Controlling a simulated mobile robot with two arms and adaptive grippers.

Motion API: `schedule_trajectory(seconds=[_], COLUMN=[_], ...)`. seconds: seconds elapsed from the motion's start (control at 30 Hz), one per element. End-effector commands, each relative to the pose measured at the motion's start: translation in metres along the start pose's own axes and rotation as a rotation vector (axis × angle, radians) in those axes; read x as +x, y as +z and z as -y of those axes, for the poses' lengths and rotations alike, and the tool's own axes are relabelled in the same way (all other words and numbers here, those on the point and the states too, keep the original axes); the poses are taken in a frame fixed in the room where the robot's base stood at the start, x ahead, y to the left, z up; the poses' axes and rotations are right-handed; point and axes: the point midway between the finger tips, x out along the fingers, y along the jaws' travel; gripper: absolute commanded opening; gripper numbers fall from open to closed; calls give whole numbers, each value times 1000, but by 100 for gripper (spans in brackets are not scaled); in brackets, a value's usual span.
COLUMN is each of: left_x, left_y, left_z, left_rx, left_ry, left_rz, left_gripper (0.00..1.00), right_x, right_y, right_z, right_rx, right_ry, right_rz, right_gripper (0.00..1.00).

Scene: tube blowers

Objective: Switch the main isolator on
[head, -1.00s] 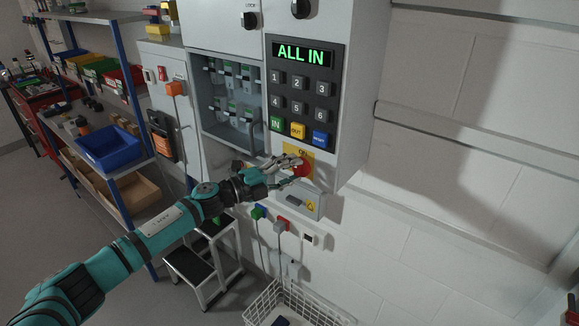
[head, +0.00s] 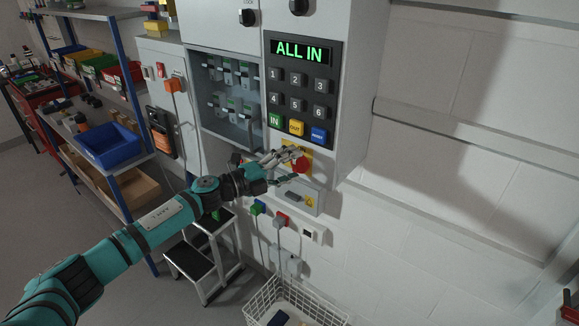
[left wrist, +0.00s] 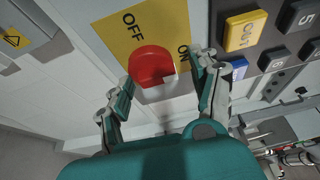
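The main isolator is a red rotary knob (head: 301,165) on a yellow plate below the keypad panel. In the left wrist view the red knob (left wrist: 151,64) sits between the printed words OFF, above it, and ON, to its right. Which word it is set to is not clear. My left gripper (head: 288,167) is at the knob in the head view, partly covering the plate. In the left wrist view its fingers (left wrist: 165,76) are apart, one on each side of the knob's near part, with visible gaps. My right gripper is not in view.
The keypad panel (head: 300,92) reads ALL IN, with green, yellow and blue buttons close above the isolator. A grey box with a warning triangle (head: 308,201) sits just below. A step stool (head: 205,262) and a white wire basket (head: 262,301) stand underneath.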

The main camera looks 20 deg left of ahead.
Motion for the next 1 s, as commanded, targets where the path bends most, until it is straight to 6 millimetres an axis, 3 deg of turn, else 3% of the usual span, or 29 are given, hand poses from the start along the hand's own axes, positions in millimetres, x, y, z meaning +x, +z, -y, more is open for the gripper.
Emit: schedule_trajectory(seconds=[0.37, 0.8, 1.0], left_x=[-7, -94, -115], left_y=[-1, 0, 0], left_z=[-3, -4, -3], left_rx=[-3, -3, -3], left_ry=[4, 8, 4], left_rz=[-1, -1, 0], left_gripper=[63, 63, 63], right_x=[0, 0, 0], right_y=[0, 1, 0], right_z=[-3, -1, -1], right_rx=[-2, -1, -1], right_ry=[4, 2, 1], right_rz=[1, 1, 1], right_gripper=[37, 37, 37])
